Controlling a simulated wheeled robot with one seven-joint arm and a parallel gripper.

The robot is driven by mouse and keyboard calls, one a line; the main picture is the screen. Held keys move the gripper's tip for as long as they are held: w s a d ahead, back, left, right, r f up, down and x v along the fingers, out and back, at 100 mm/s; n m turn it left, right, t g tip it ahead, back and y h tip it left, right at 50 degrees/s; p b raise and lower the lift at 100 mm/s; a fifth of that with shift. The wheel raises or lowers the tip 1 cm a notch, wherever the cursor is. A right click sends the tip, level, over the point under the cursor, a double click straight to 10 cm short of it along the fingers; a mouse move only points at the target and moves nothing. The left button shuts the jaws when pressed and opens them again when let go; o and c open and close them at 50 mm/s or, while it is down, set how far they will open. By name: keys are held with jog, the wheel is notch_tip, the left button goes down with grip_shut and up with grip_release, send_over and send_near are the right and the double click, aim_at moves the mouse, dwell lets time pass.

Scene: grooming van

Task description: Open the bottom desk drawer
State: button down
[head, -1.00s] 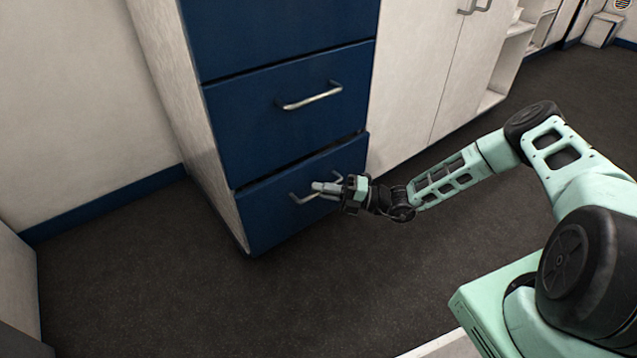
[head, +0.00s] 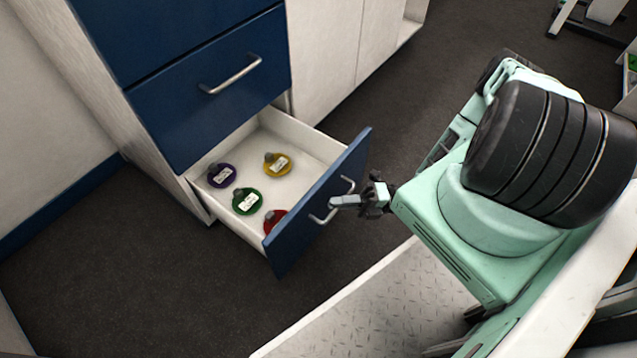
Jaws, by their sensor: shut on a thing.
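The bottom desk drawer (head: 322,205) is pulled well out of the blue-fronted desk cabinet. Its white inside shows. My gripper (head: 338,203) is in front of the drawer's blue front, shut on its metal handle (head: 349,185). The fingers hide part of the handle.
Inside the drawer lie a purple item (head: 221,175), a yellow item (head: 277,163), a green item (head: 247,201) and a red item (head: 275,220) partly hidden by the front. A shut drawer (head: 215,95) is above. Dark floor is clear at the left. White cupboards (head: 330,65) stand behind.

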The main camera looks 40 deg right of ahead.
jog(key=shift+s+d, duration=0.3)
jog(key=shift+s, duration=0.45)
jog(key=shift+s+d, duration=0.25)
jog(key=shift+s, duration=0.55)
jog(key=shift+s+d, duration=0.3)
jog(key=shift+s, duration=0.45)
jog(key=c, duration=1.5)
grip_release()
jog(key=p+v, duration=0.2)
jog(key=v, duration=1.5)
jog(key=shift+s+d, duration=0.1)
jog(key=shift+d, duration=0.05)
